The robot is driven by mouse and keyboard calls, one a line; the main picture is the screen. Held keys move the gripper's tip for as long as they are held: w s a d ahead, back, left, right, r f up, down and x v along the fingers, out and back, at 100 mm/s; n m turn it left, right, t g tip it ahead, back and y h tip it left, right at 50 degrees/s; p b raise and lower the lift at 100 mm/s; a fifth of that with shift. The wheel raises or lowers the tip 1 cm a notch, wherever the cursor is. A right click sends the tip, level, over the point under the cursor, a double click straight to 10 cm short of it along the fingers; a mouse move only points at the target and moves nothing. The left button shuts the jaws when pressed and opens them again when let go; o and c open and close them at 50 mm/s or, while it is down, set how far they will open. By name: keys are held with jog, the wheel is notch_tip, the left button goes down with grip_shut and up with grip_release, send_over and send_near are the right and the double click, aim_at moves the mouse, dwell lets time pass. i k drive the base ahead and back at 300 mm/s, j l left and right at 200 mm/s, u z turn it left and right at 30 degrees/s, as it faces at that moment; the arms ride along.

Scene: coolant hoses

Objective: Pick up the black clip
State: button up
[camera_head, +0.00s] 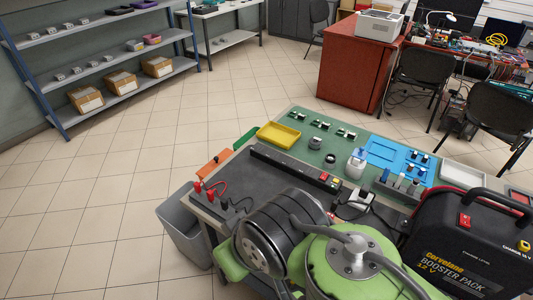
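No single black clip can be told for sure at this size. Several small dark clip-like parts (322,124) stand in a row on the green mat (295,142) of the workbench. More small dark parts (413,155) sit on the blue tray (383,147) to the right. Black clamp-like pieces (224,203) lie beside red ones (197,187) at the bench's left front. My green and black arm fills the bottom middle and hides part of the bench. My gripper's fingertips do not show.
A yellow tray (279,135), a white bottle (356,163) and a pale tray (462,174) are on the bench. A black booster pack (470,245) stands at the right front. A grey bin (185,228) is left of the bench. The tiled floor further left is clear.

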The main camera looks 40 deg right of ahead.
aim_at(335, 202)
jog(key=z, duration=2)
jog(key=k+u, duration=0.1)
jog(key=u, duration=0.35)
jog(key=k+u, duration=0.1)
jog(key=u, duration=0.3)
jog(key=k+j+u, duration=0.1)
jog(key=u, duration=0.35)
jog(key=k+j+u, duration=0.1)
jog(key=u, duration=0.35)
jog(key=j+u, duration=0.15)
jog(key=u, duration=0.25)
jog(key=k, duration=0.05)
